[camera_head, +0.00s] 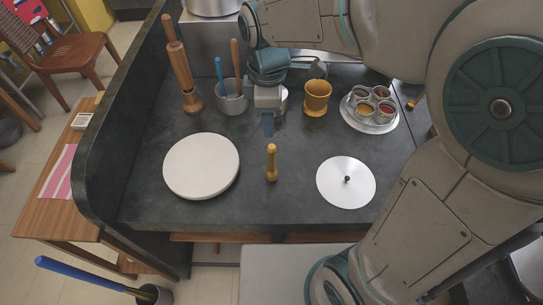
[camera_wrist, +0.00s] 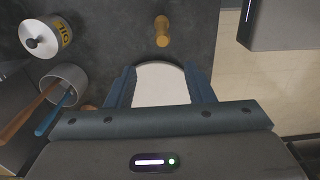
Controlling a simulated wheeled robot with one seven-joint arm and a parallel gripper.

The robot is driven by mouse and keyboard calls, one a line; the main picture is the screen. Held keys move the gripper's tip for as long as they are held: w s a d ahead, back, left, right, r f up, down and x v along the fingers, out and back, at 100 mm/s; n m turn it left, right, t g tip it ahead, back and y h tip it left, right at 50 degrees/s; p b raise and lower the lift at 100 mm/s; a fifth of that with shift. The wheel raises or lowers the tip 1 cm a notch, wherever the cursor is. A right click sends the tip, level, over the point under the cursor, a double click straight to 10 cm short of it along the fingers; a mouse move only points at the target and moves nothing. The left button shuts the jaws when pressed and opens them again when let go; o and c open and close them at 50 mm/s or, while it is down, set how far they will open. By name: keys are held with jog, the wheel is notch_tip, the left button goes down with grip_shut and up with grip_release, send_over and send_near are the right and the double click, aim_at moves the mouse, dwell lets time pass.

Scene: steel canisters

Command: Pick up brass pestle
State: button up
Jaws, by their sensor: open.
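The brass pestle (camera_head: 271,163) stands on the dark counter in the head view, between a white round board and a silver disc lid. It also shows near the top of the wrist view (camera_wrist: 162,32). My gripper (camera_head: 268,127) is above the counter, behind the pestle in the head view and apart from it. In the wrist view its two blue fingers (camera_wrist: 159,84) are spread with nothing held between them. The brass mortar (camera_head: 317,97) stands behind and to the right of the pestle.
The round white board (camera_head: 201,165) lies left and the silver lid (camera_head: 346,182) right. A raised counter wall (camera_head: 112,130) bounds the left. The counter around the pestle is clear.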

aim_at(272, 147)
notch_tip(272, 147, down, 8)
jog(key=f, duration=0.4)
jog(key=shift+s+d, duration=0.2)
jog(key=shift+d, duration=0.15)
jog(key=shift+f, duration=0.65)
grip_shut()
